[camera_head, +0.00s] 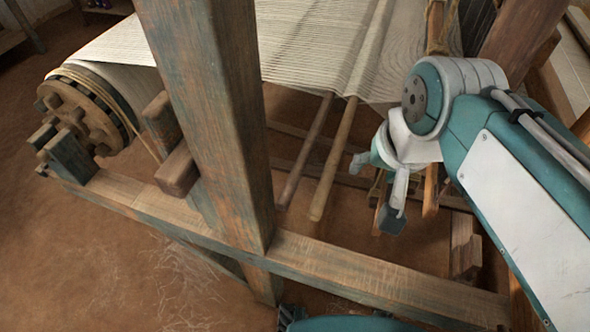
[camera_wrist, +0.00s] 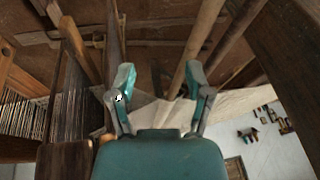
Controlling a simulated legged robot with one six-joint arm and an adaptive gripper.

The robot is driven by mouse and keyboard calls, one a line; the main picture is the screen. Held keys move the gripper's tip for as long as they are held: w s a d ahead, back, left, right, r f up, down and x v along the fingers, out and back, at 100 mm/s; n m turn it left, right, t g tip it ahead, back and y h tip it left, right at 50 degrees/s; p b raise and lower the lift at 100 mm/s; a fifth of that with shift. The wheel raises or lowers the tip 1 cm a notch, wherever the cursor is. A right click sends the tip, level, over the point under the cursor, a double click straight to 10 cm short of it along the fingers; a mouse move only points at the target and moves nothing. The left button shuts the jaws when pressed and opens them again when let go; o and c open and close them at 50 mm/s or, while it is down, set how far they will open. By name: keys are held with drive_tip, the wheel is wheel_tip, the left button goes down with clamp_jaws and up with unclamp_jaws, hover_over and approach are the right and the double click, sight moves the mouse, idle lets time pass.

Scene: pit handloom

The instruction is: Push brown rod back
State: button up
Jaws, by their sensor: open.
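Two rods stick out toward me from under the warp sheet in the head view. The left one is the darker brown rod (camera_head: 303,155); the right one is a lighter tan rod (camera_head: 333,160). Their near ends hang free above the lower beam. My gripper (camera_head: 375,192) is open, to the right of both rods and apart from them, pointing down. In the wrist view my gripper's open fingers (camera_wrist: 160,73) have nothing held between them. Two slanting rods show there, a nearer pale one (camera_wrist: 196,45) by the right fingertip and another (camera_wrist: 236,36) further right.
A thick wooden post (camera_head: 215,120) stands left of the rods. A lower beam (camera_head: 330,268) crosses in front. White warp threads (camera_head: 310,45) stretch above the rods. A cloth roll with a wooden ratchet wheel (camera_head: 75,110) is at the left. Loom timbers crowd my arm's right side.

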sight(293, 181)
drive_tip(key=w+a+r+m+g, duration=0.2)
drive_tip(key=a+r+g, duration=0.15)
drive_tip(key=a, duration=0.65)
drive_tip(key=shift+t+y, duration=0.25)
drive_tip(key=shift+y, duration=0.15)
drive_tip(key=f, duration=0.3)
drive_tip(key=a+f, duration=0.1)
drive_tip(key=f, duration=0.3)
drive_tip(key=a+f, duration=0.1)
drive_tip(key=f, duration=0.2)
drive_tip(key=shift+w+a+f, duration=0.15)
drive_tip(key=shift+w+f, duration=0.05)
drive_tip(key=shift+f, duration=0.05)
